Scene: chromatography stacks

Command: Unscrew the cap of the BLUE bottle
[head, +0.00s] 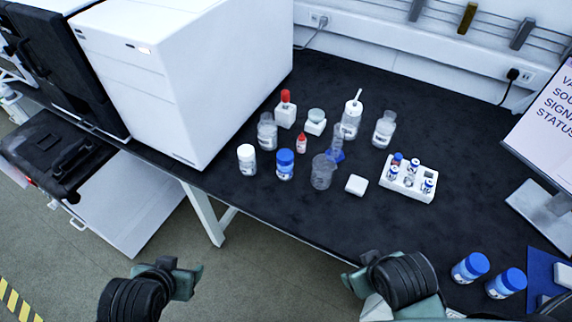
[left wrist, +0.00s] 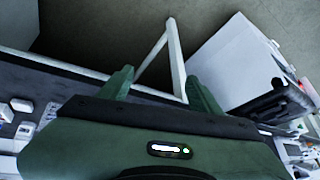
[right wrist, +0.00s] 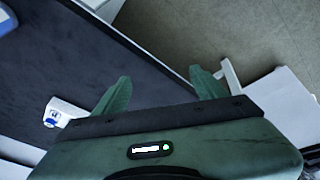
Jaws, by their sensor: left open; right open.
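A small bottle with a blue cap (head: 285,158) stands upright among the glassware in the middle of the dark bench in the head view. Two more blue-capped bottles, a left one (head: 470,267) and a right one (head: 507,283), stand at the lower right. I cannot tell which is the blue bottle meant. All caps sit on their bottles. My left gripper (head: 186,281) is off the bench's front edge, over the floor; its fingers (left wrist: 160,88) are apart and empty. My right gripper (head: 354,282) is near the bench's front edge; its fingers (right wrist: 163,88) are also apart and empty.
A white vial rack (head: 394,185) stands right. A large white instrument (head: 190,75) blocks the left.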

